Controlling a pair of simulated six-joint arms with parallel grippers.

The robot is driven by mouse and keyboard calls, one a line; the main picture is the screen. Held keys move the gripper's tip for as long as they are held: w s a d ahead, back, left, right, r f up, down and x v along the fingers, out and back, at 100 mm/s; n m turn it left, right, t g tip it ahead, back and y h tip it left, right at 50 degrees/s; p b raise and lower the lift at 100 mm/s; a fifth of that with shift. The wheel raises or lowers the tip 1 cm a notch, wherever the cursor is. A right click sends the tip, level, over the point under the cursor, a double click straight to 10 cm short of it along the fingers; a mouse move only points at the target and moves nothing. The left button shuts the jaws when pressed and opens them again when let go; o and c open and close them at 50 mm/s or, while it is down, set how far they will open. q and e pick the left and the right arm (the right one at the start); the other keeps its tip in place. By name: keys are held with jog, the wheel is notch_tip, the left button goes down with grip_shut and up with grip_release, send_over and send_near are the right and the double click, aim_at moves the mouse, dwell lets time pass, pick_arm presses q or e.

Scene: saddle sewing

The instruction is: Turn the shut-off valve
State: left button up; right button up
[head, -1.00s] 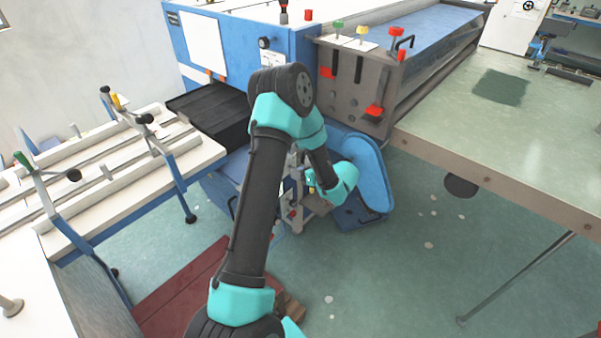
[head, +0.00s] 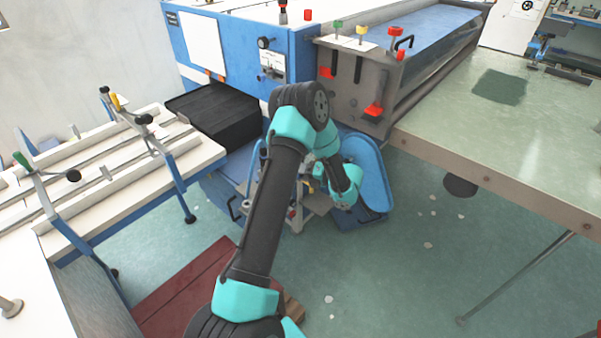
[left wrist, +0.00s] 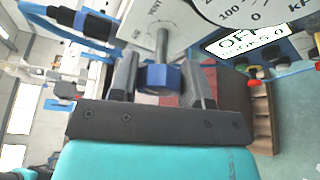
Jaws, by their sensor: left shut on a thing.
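In the left wrist view, a blue valve knob (left wrist: 160,77) on a grey metal stem sits between the two dark fingers of my left gripper (left wrist: 163,85). The fingers are shut on it. In the head view my arm hides the fingers and the knob beside the blue machine. My right gripper is in neither view.
A blue-and-black bar (left wrist: 80,22) stands close at the upper left of the wrist view. In the head view, a blue rounded guard (head: 368,172) is right of my wrist, a black tray (head: 215,112) left, and a green table (head: 470,125) at right.

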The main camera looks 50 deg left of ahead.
pick_arm(q)
jog(key=m+g+y, duration=0.1)
jog(key=m, duration=0.2)
jog(key=shift+m, duration=0.4)
dwell(0.4)
jog(key=o, duration=0.9)
jog(key=shift+w, duration=0.1)
jog(key=v, duration=1.7)
jog(key=shift+d+f, duration=0.2)
jog(key=shift+f, duration=0.1)
